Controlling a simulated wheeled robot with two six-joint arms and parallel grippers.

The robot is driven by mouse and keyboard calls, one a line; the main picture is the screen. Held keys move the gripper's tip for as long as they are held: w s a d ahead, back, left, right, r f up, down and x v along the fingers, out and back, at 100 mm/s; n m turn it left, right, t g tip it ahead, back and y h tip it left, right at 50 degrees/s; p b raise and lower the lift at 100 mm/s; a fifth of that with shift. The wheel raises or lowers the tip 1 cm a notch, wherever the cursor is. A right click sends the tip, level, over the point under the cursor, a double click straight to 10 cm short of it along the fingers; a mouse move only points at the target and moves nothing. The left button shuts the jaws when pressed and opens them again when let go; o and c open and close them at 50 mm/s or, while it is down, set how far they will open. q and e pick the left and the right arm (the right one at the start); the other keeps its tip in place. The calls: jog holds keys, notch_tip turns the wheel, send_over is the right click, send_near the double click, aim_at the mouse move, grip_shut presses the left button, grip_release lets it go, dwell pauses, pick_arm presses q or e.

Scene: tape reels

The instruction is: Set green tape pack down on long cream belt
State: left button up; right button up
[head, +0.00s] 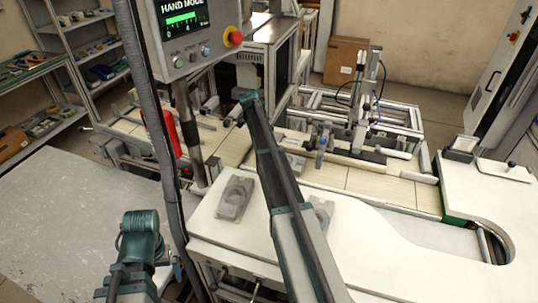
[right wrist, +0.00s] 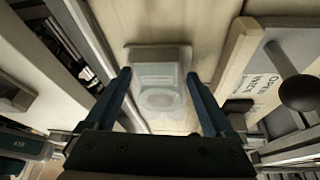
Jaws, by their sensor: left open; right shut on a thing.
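My right gripper (right wrist: 160,78) is shut on a pale, translucent green-tinted tape pack (right wrist: 160,54) with a round ring form in it. A cream panelled surface (right wrist: 165,18) lies behind the pack; I cannot tell whether they touch. In the head view my right arm reaches up the middle, and its fingers and the pack are hidden. The long cream belt (head: 350,178) runs across the head view behind the white table, past the machine. My left gripper (head: 177,268) is open at lower left, small and partly hidden, away from the belt.
A grey pack (head: 235,196) and another (head: 322,210) lie on the white table (head: 385,235). A control panel (head: 195,35) on a post stands left of my right arm. A metal frame (head: 365,110) stands over the belt. In the wrist view a black knob (right wrist: 299,92) is at right.

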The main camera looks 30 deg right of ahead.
jog(key=o, duration=1.3)
jog(key=shift+f, duration=0.1)
jog(key=shift+c, duration=0.2)
jog(key=shift+r, duration=0.2)
jog(key=p+v, duration=1.1)
jog(key=shift+r, duration=0.4)
jog(key=shift+w, duration=0.1)
jog(key=b+x, duration=1.1)
jog(key=x, duration=0.1)
jog(key=shift+a+f, duration=0.1)
jog(key=shift+f, duration=0.05)
jog(key=shift+w, duration=0.1)
